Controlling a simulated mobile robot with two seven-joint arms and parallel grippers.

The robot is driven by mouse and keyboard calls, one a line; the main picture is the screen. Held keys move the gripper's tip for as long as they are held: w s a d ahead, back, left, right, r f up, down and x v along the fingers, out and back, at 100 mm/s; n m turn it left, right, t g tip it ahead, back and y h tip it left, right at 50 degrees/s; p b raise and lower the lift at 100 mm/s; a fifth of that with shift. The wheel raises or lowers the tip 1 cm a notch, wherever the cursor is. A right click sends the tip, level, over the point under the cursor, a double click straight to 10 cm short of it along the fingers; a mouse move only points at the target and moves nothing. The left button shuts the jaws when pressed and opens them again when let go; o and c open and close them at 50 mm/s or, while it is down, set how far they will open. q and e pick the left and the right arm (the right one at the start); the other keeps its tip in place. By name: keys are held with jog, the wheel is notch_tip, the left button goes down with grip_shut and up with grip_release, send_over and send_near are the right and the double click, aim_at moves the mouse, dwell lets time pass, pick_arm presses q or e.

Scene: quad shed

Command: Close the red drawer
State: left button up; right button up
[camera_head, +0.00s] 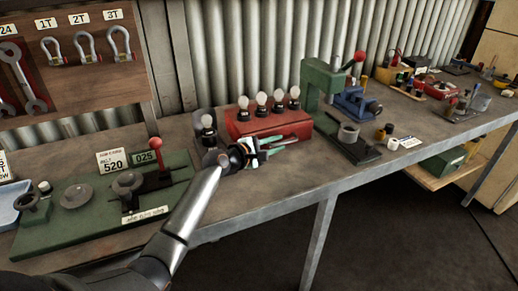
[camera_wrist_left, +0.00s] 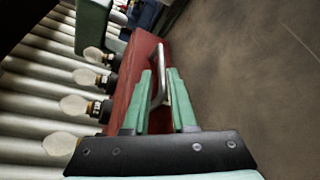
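The red drawer unit (camera_head: 262,127) stands on the workbench, with several light bulbs (camera_head: 262,99) along its top. In the left wrist view its red face (camera_wrist_left: 122,88) carries a metal bar handle (camera_wrist_left: 159,72). My left gripper (camera_head: 290,145) is at the front of the unit, its green fingers pointing right. In the left wrist view the fingers (camera_wrist_left: 160,75) are apart, with the handle between or just beyond their tips; contact cannot be told. How far the drawer stands out is unclear. My right gripper is not in view.
A green press (camera_head: 322,82) with a red knob stands right of the drawer unit. A green base plate (camera_head: 90,210) with a red-knobbed lever lies at the left.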

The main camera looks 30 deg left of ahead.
pick_arm(q)
jog(key=p+v, duration=0.1)
jog(key=v, duration=1)
jog(key=shift+s, duration=0.2)
